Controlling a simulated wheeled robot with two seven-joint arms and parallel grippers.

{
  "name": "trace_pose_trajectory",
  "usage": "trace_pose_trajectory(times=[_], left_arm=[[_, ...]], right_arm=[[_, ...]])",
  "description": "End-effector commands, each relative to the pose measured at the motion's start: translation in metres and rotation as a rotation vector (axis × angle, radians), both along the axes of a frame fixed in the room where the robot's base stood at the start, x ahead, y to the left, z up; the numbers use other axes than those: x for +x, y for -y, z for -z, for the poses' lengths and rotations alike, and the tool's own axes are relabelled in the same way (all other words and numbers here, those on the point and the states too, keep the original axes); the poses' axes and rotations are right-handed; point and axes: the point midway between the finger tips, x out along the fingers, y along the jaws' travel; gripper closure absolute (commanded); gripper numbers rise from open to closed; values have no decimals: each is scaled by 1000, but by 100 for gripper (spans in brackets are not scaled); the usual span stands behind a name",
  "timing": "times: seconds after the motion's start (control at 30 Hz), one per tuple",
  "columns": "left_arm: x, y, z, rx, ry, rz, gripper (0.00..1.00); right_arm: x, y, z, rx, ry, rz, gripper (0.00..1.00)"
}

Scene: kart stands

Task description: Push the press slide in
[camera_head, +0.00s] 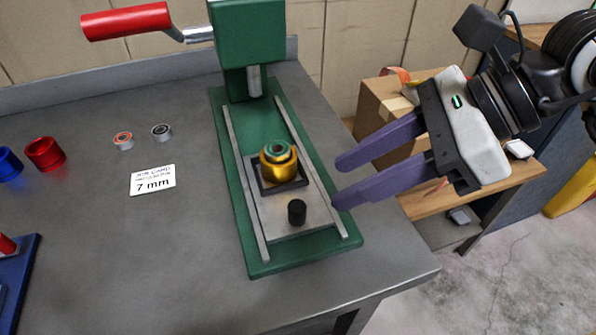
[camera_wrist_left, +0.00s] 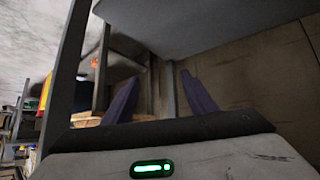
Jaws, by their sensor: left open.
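The press slide (camera_head: 302,227) is a grey plate between two rails on the green press base (camera_head: 295,263). It sits toward the front end, with a black knob (camera_head: 297,212) on it. A gold cup (camera_head: 279,166) with a ring-shaped part in its top stands on the slide, in front of the press ram (camera_head: 254,80). My right gripper (camera_head: 338,181) is open, its purple fingers apart and empty, just right of the base near the knob. My left gripper (camera_wrist_left: 160,85) shows only in the left wrist view, open with nothing between its fingers.
A red press handle (camera_head: 126,21) reaches left. Red (camera_head: 45,154) and blue (camera_head: 8,164) cups, two small bearings (camera_head: 142,135) and a "7 mm" card (camera_head: 153,180) lie on the grey bench (camera_head: 120,250). A cardboard box (camera_head: 385,110) stands behind my right gripper.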

Motion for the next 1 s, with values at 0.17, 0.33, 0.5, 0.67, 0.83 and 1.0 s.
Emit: trace_pose_trajectory(times=[0.17, 0.33, 0.5, 0.67, 0.83, 1.0], left_arm=[[-9, 0, 4, 0, -19, 0, 48], [-18, -1, 9, 2, -40, 0, 48], [-19, -1, 9, 2, -42, 0, 48], [-18, -1, 8, 2, -40, -1, 48], [-13, -1, 5, 2, -31, -1, 48], [-9, -2, 3, 2, -22, -1, 48]], right_arm=[[1, -17, 16, 3, -3, -5, 61], [4, -40, 38, 3, -3, -5, 61], [8, -59, 58, 4, -4, -3, 61], [10, -68, 68, 2, -2, -2, 61], [11, -71, 71, 2, -1, 0, 61], [11, -71, 71, 2, -1, 0, 63]])
